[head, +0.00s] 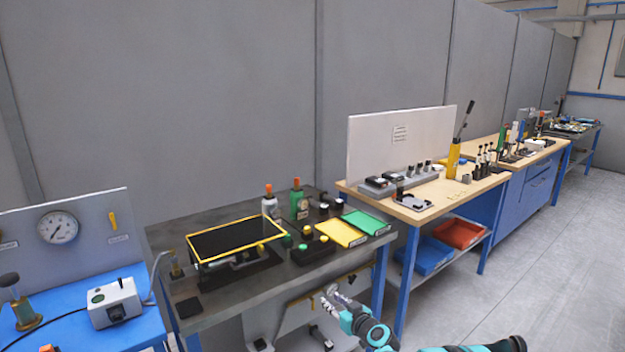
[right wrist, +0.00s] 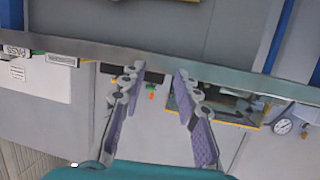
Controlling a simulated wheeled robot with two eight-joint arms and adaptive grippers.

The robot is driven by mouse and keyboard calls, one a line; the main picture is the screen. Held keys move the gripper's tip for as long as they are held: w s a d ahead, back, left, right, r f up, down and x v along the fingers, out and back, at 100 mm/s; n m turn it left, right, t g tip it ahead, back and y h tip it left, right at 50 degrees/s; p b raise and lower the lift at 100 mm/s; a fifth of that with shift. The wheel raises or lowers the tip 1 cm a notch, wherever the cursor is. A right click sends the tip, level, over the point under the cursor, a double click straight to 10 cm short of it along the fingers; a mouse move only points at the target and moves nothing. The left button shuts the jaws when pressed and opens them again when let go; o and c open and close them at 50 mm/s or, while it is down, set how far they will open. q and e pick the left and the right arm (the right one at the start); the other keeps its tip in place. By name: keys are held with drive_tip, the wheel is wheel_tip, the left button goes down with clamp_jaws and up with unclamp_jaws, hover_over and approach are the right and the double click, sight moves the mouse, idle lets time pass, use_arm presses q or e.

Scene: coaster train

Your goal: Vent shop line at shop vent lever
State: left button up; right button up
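A yellow lever (head: 113,221) is mounted on an upright grey panel (head: 85,236) at the far left, beside a round dial gauge (head: 58,228). A small label sits under the lever; I cannot read it. My right gripper (head: 328,298) is in front of the dark bench, low in the head view, far to the right of the lever and apart from it. In the right wrist view its two fingers (right wrist: 157,82) are spread with nothing between them. A gauge (right wrist: 283,127) also shows at the right of that view. My left gripper is not in view.
A dark bench (head: 225,312) holds a yellow-framed black screen (head: 235,238), bottles, and yellow (head: 341,233) and green (head: 365,222) trays. A blue bench (head: 75,330) at left carries a grey box (head: 115,303). Wooden benches stand right; the floor (head: 540,260) there is clear.

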drive_tip(key=s+d+r+m+g+h, duration=0.15)
drive_tip(key=s+r, duration=0.35)
drive_tip(key=s, duration=0.5)
drive_tip(key=s+d+r+g+h, duration=0.1)
drive_tip(key=s+r+g, duration=0.1)
drive_tip(key=s+r, duration=0.55)
drive_tip(key=s+d+f+m+g+h, duration=0.1)
drive_tip(key=s+d+f, duration=0.1)
drive_tip(key=s, duration=0.6)
drive_tip(key=s+d+f+m+h, duration=0.1)
drive_tip(key=s+d, duration=0.3)
drive_tip(key=s, duration=0.5)
drive_tip(key=s+d+f+m+g+h, duration=0.1)
drive_tip(key=s+d+f+h, duration=0.1)
drive_tip(key=s, duration=0.7)
drive_tip(key=shift+d+f+m+g, duration=0.35)
drive_tip(key=shift+d+f, duration=0.05)
drive_tip(key=shift+f, duration=0.3)
drive_tip(key=shift+s, duration=0.1)
